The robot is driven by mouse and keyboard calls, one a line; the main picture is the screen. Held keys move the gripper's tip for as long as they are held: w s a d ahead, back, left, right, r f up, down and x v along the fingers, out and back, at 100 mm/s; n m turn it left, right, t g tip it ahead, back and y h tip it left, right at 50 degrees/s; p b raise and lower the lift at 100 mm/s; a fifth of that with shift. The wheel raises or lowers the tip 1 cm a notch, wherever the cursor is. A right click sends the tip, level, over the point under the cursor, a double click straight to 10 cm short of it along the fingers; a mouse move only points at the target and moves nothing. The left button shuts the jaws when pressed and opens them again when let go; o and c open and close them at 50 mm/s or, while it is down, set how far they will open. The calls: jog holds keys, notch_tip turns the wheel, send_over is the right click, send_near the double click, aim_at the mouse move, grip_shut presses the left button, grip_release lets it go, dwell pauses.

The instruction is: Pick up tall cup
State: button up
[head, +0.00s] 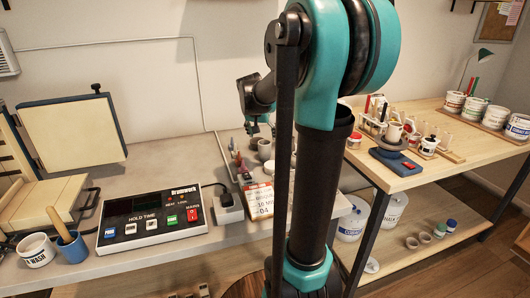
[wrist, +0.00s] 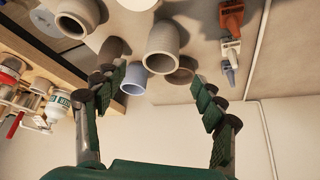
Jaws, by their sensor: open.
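In the wrist view a pale grey cup (wrist: 163,45), the tallest-looking one near my gripper, stands with its mouth towards the camera. Small cups cluster on the grey table in the head view, one at the front (head: 265,150), partly hidden by my arm; I cannot tell which of them is the tall one. My gripper (wrist: 156,90) is open and empty, its green-padded fingers spread either side of the cup's line. It also shows in the head view (head: 261,127), above the cups.
Close by are a small bluish cup (wrist: 133,80), brown cups (wrist: 113,47) and another pale cup (wrist: 78,15). Tools with orange and white handles (wrist: 230,45) lie to the right. A control box (head: 150,217) and bottles (wrist: 57,105) stand farther off.

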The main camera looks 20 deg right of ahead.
aim_at(266, 149)
jog(key=x, duration=1.2)
jog(key=shift+a, duration=0.1)
jog(key=c, duration=1.4)
